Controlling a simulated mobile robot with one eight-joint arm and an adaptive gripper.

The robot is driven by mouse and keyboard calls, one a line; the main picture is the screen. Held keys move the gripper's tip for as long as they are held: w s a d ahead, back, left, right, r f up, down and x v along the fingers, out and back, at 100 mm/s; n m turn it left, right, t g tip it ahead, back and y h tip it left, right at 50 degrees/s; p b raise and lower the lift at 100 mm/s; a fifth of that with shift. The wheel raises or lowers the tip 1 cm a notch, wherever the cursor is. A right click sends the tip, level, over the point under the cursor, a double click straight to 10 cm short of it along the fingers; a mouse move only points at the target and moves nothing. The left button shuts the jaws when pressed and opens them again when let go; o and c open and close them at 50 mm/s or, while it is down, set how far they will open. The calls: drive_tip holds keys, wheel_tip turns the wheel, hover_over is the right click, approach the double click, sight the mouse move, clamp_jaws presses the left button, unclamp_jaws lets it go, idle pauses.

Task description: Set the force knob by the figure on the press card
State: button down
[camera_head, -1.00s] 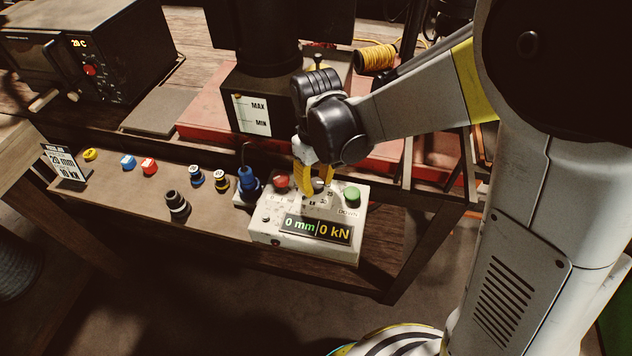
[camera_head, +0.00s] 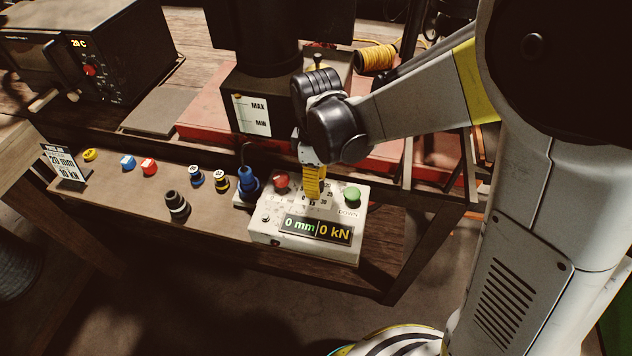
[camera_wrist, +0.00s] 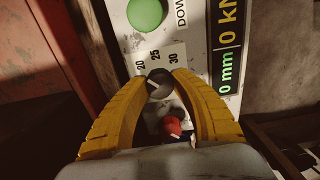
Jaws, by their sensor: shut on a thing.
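The force knob (camera_wrist: 159,84) is a round grey dial with a light pointer mark, on the white control box (camera_head: 268,232). In the wrist view the figures 20, 25 and 30 show beside it. My gripper (camera_head: 314,196) is over the box, its yellow fingers (camera_wrist: 157,95) shut on the knob from both sides. In the head view the fingers hide the knob. The display (camera_head: 316,229) reads 0 mm and 0 kN. The press card (camera_head: 63,164) stands at the far left of the shelf and reads 20 mm and 10 kN.
A red button (camera_head: 281,181) and a green button (camera_head: 352,195) flank the knob on the box. A blue plug-like part (camera_head: 248,182) stands just left of the box. Several small coloured parts sit on the shelf. The press body with a MAX/MIN label (camera_head: 251,115) rises behind.

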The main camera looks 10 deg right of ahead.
idle(0.4)
drive_tip(key=c, duration=1)
unclamp_jaws()
wheel_tip(320, 180, up, 12)
